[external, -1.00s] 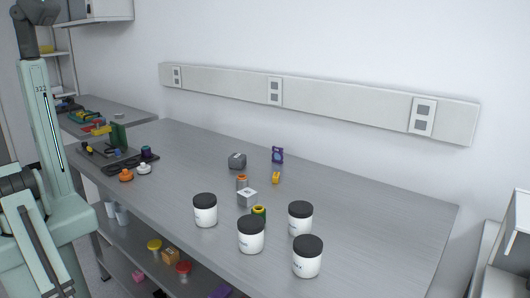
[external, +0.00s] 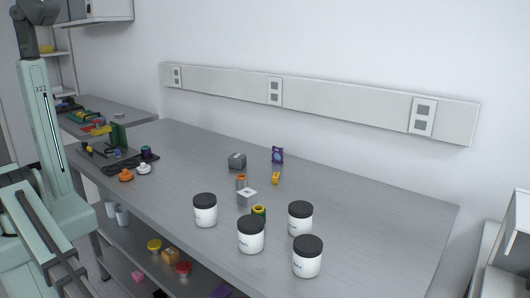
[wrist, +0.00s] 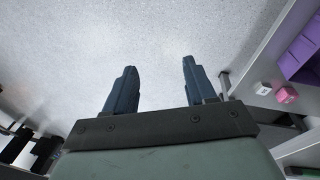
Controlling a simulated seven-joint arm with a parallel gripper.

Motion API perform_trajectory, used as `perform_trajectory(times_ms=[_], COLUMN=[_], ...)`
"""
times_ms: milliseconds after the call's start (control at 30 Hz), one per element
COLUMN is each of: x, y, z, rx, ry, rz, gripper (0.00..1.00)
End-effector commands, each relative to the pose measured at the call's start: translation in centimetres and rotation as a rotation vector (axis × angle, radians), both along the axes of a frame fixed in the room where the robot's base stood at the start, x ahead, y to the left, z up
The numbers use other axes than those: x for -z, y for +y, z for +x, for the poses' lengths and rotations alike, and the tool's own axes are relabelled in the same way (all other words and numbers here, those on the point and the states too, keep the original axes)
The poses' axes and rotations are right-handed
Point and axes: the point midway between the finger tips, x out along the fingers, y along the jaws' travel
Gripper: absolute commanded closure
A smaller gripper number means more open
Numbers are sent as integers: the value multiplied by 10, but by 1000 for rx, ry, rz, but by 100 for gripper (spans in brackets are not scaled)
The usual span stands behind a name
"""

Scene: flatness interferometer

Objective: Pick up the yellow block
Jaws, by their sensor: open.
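In the external view my arm is at the far left, well apart from the block, and my fingers cannot be made out there.
Several white jars with black lids (external: 205,210) stand on the table's near side. A dark grey box (external: 237,161), a light grey cube (external: 247,197) and a yellow-green ring part (external: 259,212) sit near the block. A pink block (wrist: 287,95) lies on the lower shelf.

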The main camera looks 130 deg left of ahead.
Motion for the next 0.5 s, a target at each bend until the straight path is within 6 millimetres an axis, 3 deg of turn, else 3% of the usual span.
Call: perform_trajectory(times_ms=[33,100,267,500], x=[-15,-37,-92,-188], y=[3,7,18,43], z=[26,53,112,191], rx=[-15,-35,-82,-159], ry=[-37,-83,-185,-331], rz=[-5,-15,-35,-68], gripper=[45,45,45,45])
